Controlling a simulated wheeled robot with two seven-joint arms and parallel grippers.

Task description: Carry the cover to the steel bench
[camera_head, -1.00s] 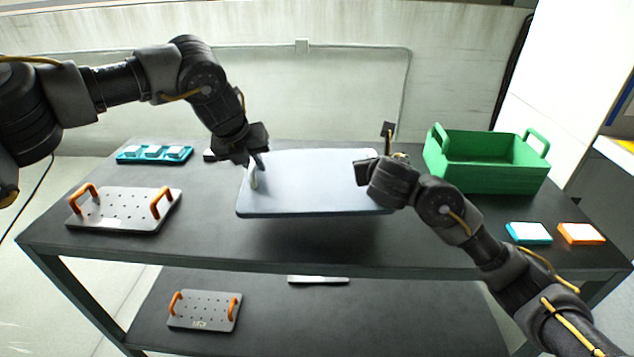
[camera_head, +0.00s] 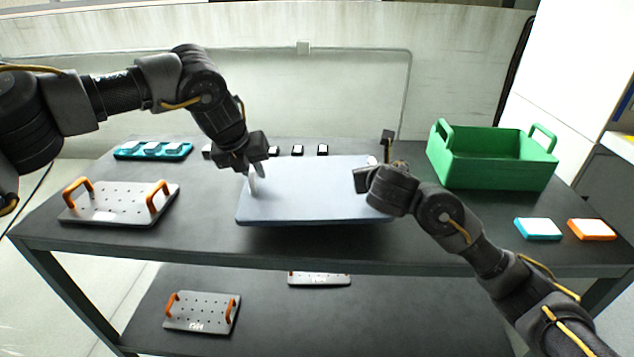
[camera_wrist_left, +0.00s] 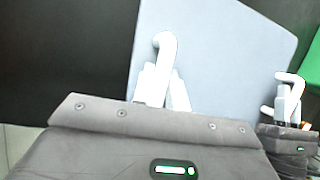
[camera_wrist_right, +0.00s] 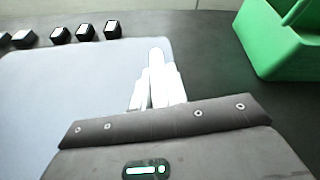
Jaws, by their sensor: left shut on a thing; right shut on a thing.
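The cover (camera_head: 305,190) is a flat pale blue-grey panel with a white handle near each side. It is held about level over the dark bench (camera_head: 200,225), with a shadow below its front edge. My left gripper (camera_head: 255,172) is shut on the left white handle (camera_wrist_left: 165,55), which also shows in the left wrist view. My right gripper (camera_head: 367,178) is shut on the right white handle (camera_wrist_right: 156,70); its arm partly hides that handle in the head view.
A plate with orange handles (camera_head: 120,204) and a teal tray (camera_head: 152,151) are at left. A green crate (camera_head: 490,170), a blue block (camera_head: 537,229) and an orange block (camera_head: 591,229) are at right. Small black blocks (camera_head: 298,150) stand behind the cover. A lower shelf (camera_head: 380,310) holds plates.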

